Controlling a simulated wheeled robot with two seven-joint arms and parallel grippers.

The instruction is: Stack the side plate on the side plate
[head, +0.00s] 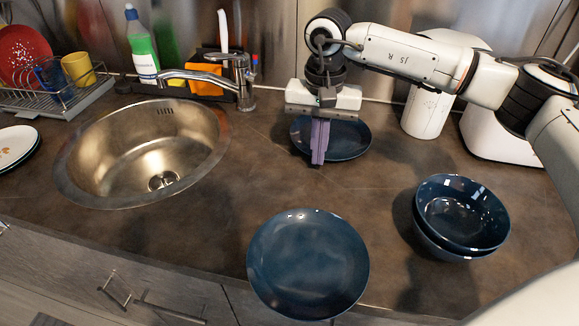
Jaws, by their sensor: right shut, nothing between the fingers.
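One dark blue side plate (307,264) lies at the front edge of the counter, in the middle of the head view. A second dark blue plate (350,140) lies further back, partly hidden behind my right gripper. My right gripper (318,160) points down in front of and over this back plate. Its purple fingers are shut with nothing between them. I cannot tell whether the fingertips touch the plate. The two plates are apart. My left gripper is not in view.
Stacked dark blue bowls (462,215) stand at the right. A sink (145,150) with a tap (240,75) is at the left, beside a dish rack (60,95). A white canister (426,112) stands behind. The counter (230,205) between sink and plates is clear.

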